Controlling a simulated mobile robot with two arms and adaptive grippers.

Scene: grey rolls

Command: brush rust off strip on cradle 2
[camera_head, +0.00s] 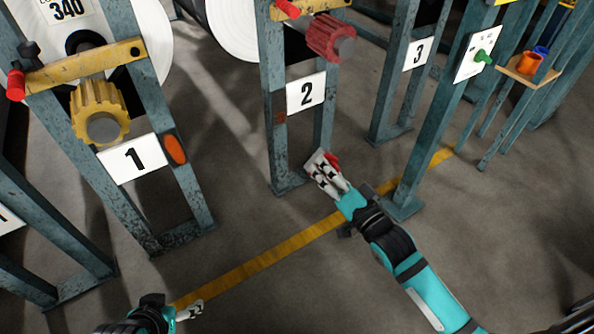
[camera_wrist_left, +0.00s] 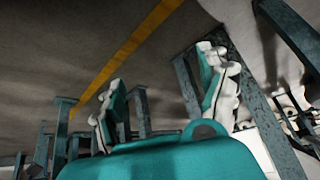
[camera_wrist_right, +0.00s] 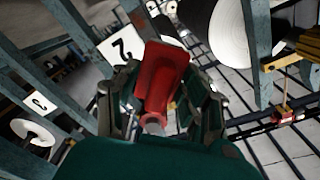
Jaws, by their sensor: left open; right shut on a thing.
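Cradle 2 is a worn blue-grey frame with a white "2" sign (camera_head: 306,93). A small rust-brown patch (camera_head: 280,117) shows on its left post, left of the sign. My right gripper (camera_head: 325,172) is in front of the frame, below the sign and apart from the patch. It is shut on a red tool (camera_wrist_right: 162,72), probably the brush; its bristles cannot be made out. The "2" sign also shows in the right wrist view (camera_wrist_right: 121,45). My left gripper (camera_head: 190,310) is low at the bottom left, open and empty; its spread fingers show in the left wrist view (camera_wrist_left: 160,95).
Cradle 1 (camera_head: 134,158) stands at left with a yellow knob (camera_head: 99,112) and an orange oval (camera_head: 175,149). Cradle 3 (camera_head: 418,53) is behind at right. A yellow line (camera_head: 260,265) crosses the clear floor.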

